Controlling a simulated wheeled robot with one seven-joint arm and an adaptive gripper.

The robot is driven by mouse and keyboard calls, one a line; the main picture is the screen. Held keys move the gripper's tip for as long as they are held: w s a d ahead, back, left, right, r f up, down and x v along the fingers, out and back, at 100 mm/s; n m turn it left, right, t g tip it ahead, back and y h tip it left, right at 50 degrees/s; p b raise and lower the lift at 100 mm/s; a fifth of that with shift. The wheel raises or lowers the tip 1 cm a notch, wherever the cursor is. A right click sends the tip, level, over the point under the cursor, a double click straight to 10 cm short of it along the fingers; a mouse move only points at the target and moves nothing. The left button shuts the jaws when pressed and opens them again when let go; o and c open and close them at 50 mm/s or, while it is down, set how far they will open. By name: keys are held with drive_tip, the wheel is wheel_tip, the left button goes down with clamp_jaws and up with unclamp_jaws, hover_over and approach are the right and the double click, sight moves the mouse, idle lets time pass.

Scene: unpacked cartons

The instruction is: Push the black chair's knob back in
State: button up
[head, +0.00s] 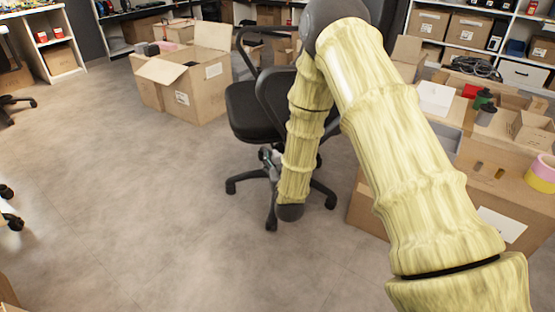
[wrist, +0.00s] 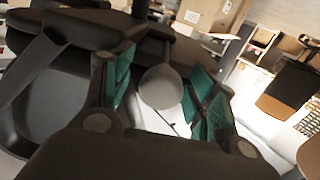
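The black chair (head: 250,112) stands on the grey floor in the middle of the head view, partly covered by my arm. In the wrist view, its dark underside and seat (wrist: 60,90) fill the left and top. A round grey knob (wrist: 161,87) on a dark stem shows between the green-padded fingers of my gripper (wrist: 163,84). The fingers are apart, one on each side of the knob, with gaps visible; I cannot tell how far the knob is in depth. In the head view, my gripper (head: 267,157) is low beside the chair, mostly hidden by my arm.
An open carton (head: 195,90) stands behind left of the chair. A carton-built table (head: 480,185) with loose items stands close on the right. Shelves (head: 480,35) line the back. The floor (head: 130,200) at left and front is clear.

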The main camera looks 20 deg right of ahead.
drive_tip(key=shift+s, duration=0.1)
drive_tip(key=v, duration=1.2)
drive_tip(key=s+a+f+n+g+y+p, duration=0.1)
drive_tip(key=s+a+f+g+y+p, duration=0.15)
drive_tip(key=s+f+g, duration=1.1)
drive_tip(key=s+a+f+g+y, duration=0.1)
drive_tip(key=s+f, duration=0.3)
drive_tip(key=s, duration=0.4)
drive_tip(key=s+f+n+g+p, duration=0.1)
drive_tip(key=s+f+g, duration=0.1)
drive_tip(key=s+f, duration=0.5)
drive_tip(key=s+a+f+g+y, duration=0.1)
drive_tip(key=s+f, duration=0.1)
drive_tip(key=s, duration=0.8)
wheel_tip(320, 180, up, 38)
drive_tip(key=p, duration=3.8)
drive_tip(key=shift+s, duration=0.3)
drive_tip(key=shift+d+r+h, duration=0.1)
drive_tip(key=shift+d+h, duration=0.05)
drive_tip(key=shift+h, duration=0.1)
